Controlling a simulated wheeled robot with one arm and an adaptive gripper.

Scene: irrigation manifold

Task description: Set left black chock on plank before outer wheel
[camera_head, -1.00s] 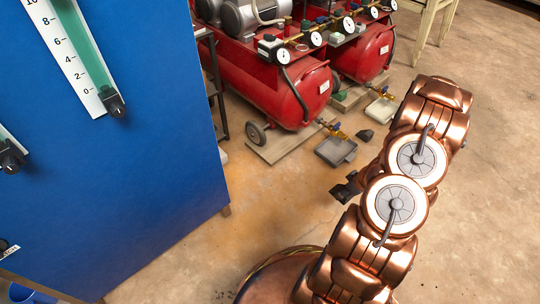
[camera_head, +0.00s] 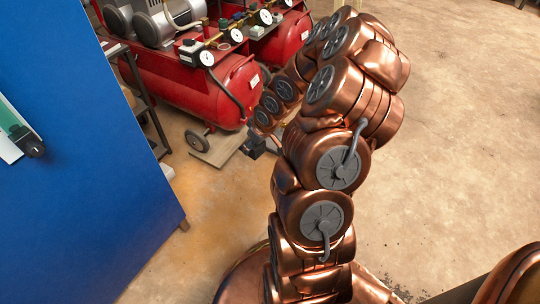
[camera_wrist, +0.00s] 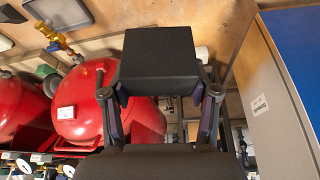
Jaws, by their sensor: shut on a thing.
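My gripper (camera_wrist: 160,95) is shut on a black block-shaped chock (camera_wrist: 158,60) in the wrist view, with one finger on each side of it. In the head view my gripper (camera_head: 258,146) is small and dark beside the plank, partly covered by my arm, and the chock cannot be made out clearly. The wooden plank (camera_head: 215,152) lies on the floor under the near end of the left red compressor. The outer wheel (camera_head: 198,142) stands at the plank's left side. Whether the chock touches the plank cannot be told.
The red compressor tank (camera_head: 205,88) stands just behind the plank; red tanks (camera_wrist: 85,115) also show in the wrist view. A blue cabinet (camera_head: 80,150) stands at left. Concrete floor at right (camera_head: 450,160) is clear.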

